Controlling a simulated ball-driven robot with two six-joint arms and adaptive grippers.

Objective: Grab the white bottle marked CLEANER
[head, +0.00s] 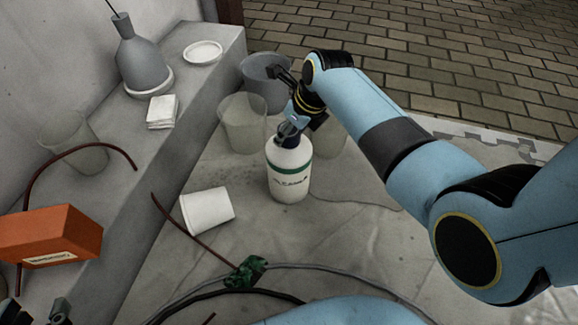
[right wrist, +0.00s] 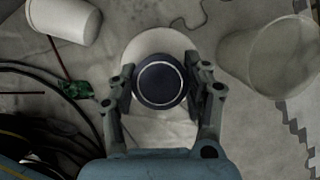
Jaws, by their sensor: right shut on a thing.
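The white CLEANER bottle (head: 289,178) stands upright on the sheeted floor, with a green band and dark lettering. My right gripper (head: 291,127) comes down from above and is shut on the bottle's neck and cap. In the right wrist view, the two fingers of the right gripper (right wrist: 158,88) sit on either side of the round dark cap, with the white bottle (right wrist: 157,42) below. Part of my left gripper (head: 58,312) shows at the bottom left corner of the head view, away from the bottle; its jaw opening is not clear.
A tipped white cup (head: 207,211) lies left of the bottle. Clear buckets (head: 243,124) and a grey bucket (head: 266,82) stand behind it. Hoses and a green item (head: 246,271) lie in front. An orange box (head: 50,240) is by the ledge (head: 160,135).

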